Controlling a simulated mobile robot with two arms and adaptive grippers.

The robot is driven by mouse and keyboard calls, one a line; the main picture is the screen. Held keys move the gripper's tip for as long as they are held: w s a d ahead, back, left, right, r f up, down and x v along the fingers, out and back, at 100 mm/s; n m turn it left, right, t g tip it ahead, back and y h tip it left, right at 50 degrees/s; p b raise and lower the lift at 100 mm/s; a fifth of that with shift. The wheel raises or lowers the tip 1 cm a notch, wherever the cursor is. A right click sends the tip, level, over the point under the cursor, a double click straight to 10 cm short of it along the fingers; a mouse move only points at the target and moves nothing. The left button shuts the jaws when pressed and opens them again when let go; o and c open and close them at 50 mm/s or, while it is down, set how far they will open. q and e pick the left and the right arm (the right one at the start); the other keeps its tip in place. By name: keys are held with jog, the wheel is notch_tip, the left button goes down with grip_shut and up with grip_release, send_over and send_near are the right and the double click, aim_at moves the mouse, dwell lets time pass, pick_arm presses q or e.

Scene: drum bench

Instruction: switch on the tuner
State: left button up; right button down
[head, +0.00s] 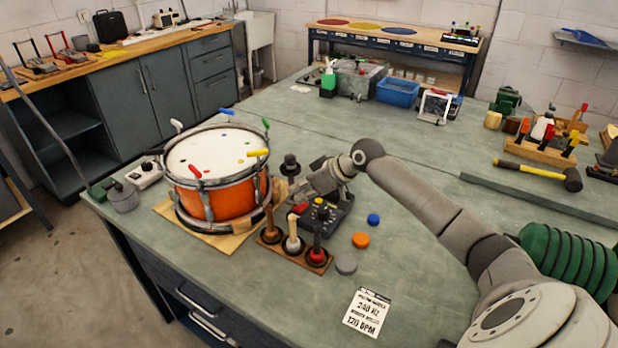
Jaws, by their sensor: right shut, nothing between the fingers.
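A dark box with small coloured knobs (335,218), which looks like the tuner, sits on the bench right of the orange drum (237,200). My right gripper (297,194) is shut and empty. It reaches in from the right, over the far left part of the box, and hides some of its top. I cannot tell whether the fingers touch the box or which switch is on it. My left gripper is not in view.
A wooden rack with several upright handled tools (292,243) stands just in front of the box. Blue (373,219), orange (361,240) and grey (346,264) discs lie to its right. A printed card (367,312) lies near the front edge. A black knobbed piece (290,166) stands behind the gripper.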

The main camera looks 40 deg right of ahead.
aim_at(301, 207)
jog(key=shift+s+a+f, duration=0.1)
jog(key=shift+f, duration=0.85)
jog(key=shift+s+a+f+p, duration=0.15)
jog(key=shift+a+f+p, duration=0.1)
jog(key=shift+p, duration=0.2)
jog(key=shift+d, duration=0.2)
